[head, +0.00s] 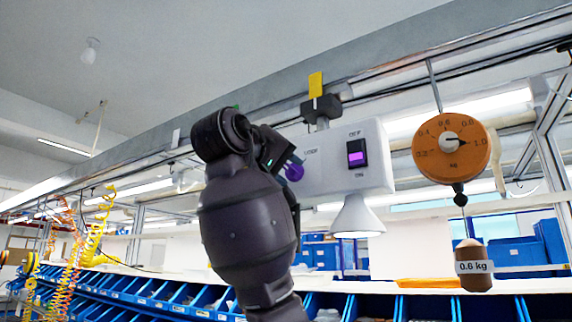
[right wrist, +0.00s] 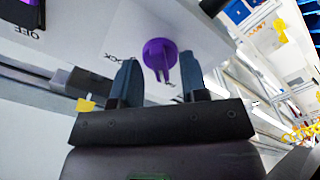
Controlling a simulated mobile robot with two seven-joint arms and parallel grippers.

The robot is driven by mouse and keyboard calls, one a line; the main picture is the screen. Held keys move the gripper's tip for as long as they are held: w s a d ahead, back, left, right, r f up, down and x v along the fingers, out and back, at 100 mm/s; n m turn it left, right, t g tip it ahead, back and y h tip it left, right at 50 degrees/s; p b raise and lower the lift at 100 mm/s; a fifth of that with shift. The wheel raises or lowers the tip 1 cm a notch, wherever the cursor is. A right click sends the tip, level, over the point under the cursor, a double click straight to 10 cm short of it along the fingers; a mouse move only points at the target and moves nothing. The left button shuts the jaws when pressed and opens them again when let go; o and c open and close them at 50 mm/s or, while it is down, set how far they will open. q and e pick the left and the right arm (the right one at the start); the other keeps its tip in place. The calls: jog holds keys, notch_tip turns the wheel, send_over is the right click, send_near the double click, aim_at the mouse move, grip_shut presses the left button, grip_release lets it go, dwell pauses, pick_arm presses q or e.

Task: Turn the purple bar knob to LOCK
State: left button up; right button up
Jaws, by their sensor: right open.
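The purple bar knob (head: 294,172) sits on the left part of the front of a white box (head: 335,172), partly hidden by my right gripper (head: 274,155). In the right wrist view the knob (right wrist: 160,52) shows as a round purple disc with a narrow bar standing out from it. A LOCK label (right wrist: 121,57) is printed on the box beside it. My right gripper (right wrist: 158,62) is open, with one finger on each side of the knob's bar in the picture. I see gaps on both sides and cannot tell any contact. My left gripper is not in view.
The box also has a lit purple rocker switch (head: 357,153) marked OFF and ON, and a lamp (head: 357,218) below. A round orange scale (head: 451,150) with a 0.6 kg weight (head: 473,266) hangs to the right. Blue bins (head: 150,290) line the lower edge.

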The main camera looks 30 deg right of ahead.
jog(key=shift+d, duration=0.25)
grip_shut()
